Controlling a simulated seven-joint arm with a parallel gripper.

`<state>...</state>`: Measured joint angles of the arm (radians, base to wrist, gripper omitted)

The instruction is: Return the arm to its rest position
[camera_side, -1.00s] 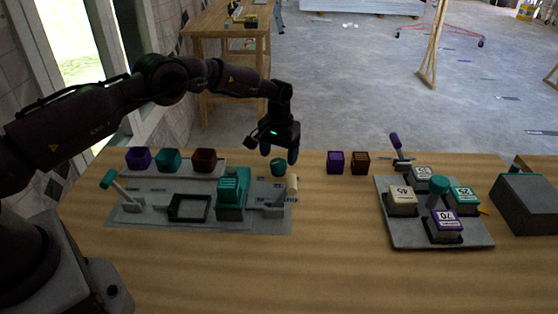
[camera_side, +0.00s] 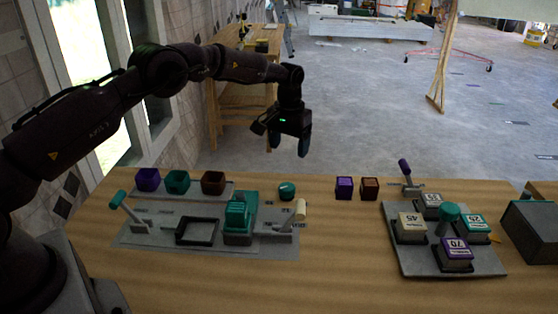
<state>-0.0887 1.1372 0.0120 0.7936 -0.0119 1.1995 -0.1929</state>
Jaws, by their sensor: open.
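My gripper (camera_side: 289,145) hangs in the air above the back edge of the table, fingers pointing down. Its fingers are apart and nothing shows between them.
The grey panel (camera_side: 150,236) carries a teal block (camera_side: 239,216), levers and a black square frame (camera_side: 197,231). Several cups stand behind it. Purple (camera_side: 344,188) and brown (camera_side: 370,189) blocks stand mid-table. A tray (camera_side: 452,265) with labelled blocks is at right, beside a grey box (camera_side: 531,230).

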